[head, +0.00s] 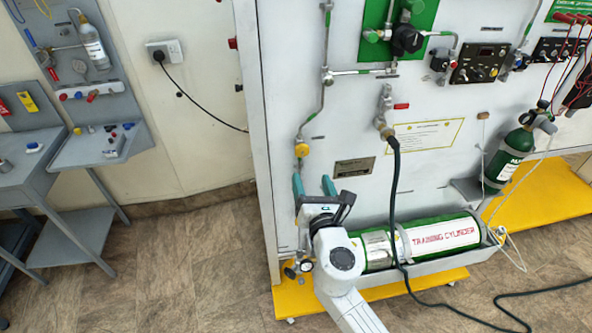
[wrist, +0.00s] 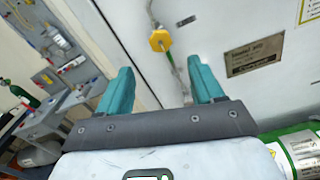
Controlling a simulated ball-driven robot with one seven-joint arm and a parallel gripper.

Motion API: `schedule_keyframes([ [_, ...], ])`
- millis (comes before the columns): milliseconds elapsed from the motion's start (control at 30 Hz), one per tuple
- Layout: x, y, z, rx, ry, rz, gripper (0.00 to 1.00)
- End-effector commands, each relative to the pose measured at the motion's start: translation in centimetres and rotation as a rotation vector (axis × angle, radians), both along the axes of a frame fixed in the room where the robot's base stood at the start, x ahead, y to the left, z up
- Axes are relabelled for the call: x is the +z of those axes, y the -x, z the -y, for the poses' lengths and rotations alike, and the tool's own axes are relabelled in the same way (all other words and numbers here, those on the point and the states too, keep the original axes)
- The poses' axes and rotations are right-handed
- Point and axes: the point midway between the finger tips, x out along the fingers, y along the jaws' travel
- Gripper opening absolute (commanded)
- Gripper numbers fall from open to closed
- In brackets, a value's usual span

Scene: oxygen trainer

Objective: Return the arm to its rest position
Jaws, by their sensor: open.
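My gripper (head: 313,187) is in front of the left part of the white trainer panel (head: 345,110), with its two teal fingers spread and nothing between them. In the wrist view the gripper (wrist: 159,72) also shows open and empty, its fingers pointing toward the panel. My white arm reaches up from the bottom of the head view and covers the left end of the green training cylinder (head: 407,213). I cannot tell how far the fingertips are from the panel.
A yellow valve knob (head: 301,150) on a pipe is just above the fingers. A dark hose (head: 394,200) hangs down across the cylinder to the floor. The yellow base (head: 430,284) juts out below. Grey tables (head: 95,150) stand at left, with open floor (head: 180,270) between.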

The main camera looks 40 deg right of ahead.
Motion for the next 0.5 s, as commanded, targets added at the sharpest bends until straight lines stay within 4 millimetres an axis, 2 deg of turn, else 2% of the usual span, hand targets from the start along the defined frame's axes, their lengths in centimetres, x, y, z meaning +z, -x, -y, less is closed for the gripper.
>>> schedule_keyframes([
  [267,0.0,0.1,0.1,-0.004,-0.007,0.004,0.67],
  [333,0.0,0.5,0.4,-0.024,-0.054,0.025,0.67],
  [433,-0.4,2.3,1.7,-0.103,-0.235,0.106,0.67],
  [500,-1.3,4.4,2.9,-0.197,-0.443,0.194,0.67],
])
